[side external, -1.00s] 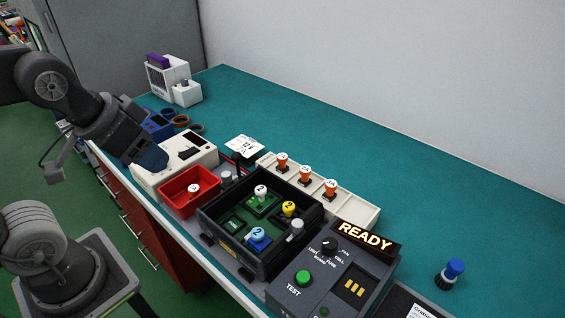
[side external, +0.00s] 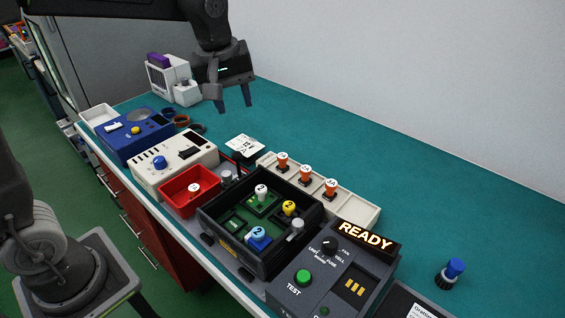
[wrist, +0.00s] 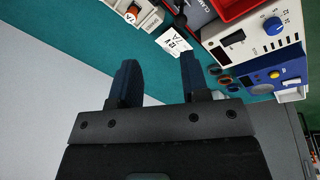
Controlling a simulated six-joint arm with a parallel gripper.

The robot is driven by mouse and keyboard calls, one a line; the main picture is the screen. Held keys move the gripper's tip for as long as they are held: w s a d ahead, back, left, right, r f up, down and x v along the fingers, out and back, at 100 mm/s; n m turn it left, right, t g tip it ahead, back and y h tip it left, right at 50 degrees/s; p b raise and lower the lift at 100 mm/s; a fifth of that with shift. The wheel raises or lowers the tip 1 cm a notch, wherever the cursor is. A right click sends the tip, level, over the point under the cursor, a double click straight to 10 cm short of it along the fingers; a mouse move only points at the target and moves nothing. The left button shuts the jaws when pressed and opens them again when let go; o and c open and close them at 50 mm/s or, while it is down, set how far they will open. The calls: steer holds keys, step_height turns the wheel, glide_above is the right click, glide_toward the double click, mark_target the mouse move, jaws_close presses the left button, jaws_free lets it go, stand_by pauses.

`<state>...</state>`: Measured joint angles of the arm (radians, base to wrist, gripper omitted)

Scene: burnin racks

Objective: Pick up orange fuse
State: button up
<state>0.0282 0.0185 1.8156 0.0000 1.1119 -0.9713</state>
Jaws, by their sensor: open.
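Several orange fuses stand upright in a row in the cream tray (side external: 362,211) at the back of the bench: the far one (side external: 282,160), the middle one (side external: 305,173) and the near one (side external: 331,187). My gripper (side external: 234,108) is open and empty, in the air above the bench, to the left of the fuses. In the wrist view, my two dark blue fingers (wrist: 158,80) are spread apart with nothing between them. One orange fuse (wrist: 133,12) shows there at the top, beyond the fingertips; the others are out of that view.
A black open box (side external: 212,209) holds white, yellow and blue fuses. Left of it are a red bin (side external: 175,197), a cream meter (side external: 155,172) and a blue device (side external: 120,143). A tester reading READY (side external: 365,236) stands right. A printed card (side external: 245,147) lies flat near the tray.

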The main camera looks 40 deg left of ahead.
mark_target(283, 155)
steer(key=w+d+f+n+g, duration=0.1)
steer(key=w+f+n+g, duration=0.1)
steer(key=w+f+n, duration=0.75)
steer(key=f, duration=0.2)
steer(key=w+f+m, duration=0.1)
steer(key=f, duration=0.1)
steer(key=f+m, duration=0.1)
steer(key=f, duration=0.1)
steer(key=shift+w+d+f, duration=0.2)
steer(key=shift+w+f, duration=0.15)
steer(key=shift+w, duration=0.05)
steer(key=shift+w+d+f, duration=0.1)
steer(key=shift+d+f, duration=0.1)
steer(key=shift+f, duration=1.15)
steer(key=shift+w+d+f, duration=0.1)
steer(key=shift+d+f, duration=0.05)
steer(key=shift+f, duration=1.2)
steer(key=c, duration=0.7)
steer(key=shift+o, duration=0.2)
steer(key=shift+r, duration=0.1)
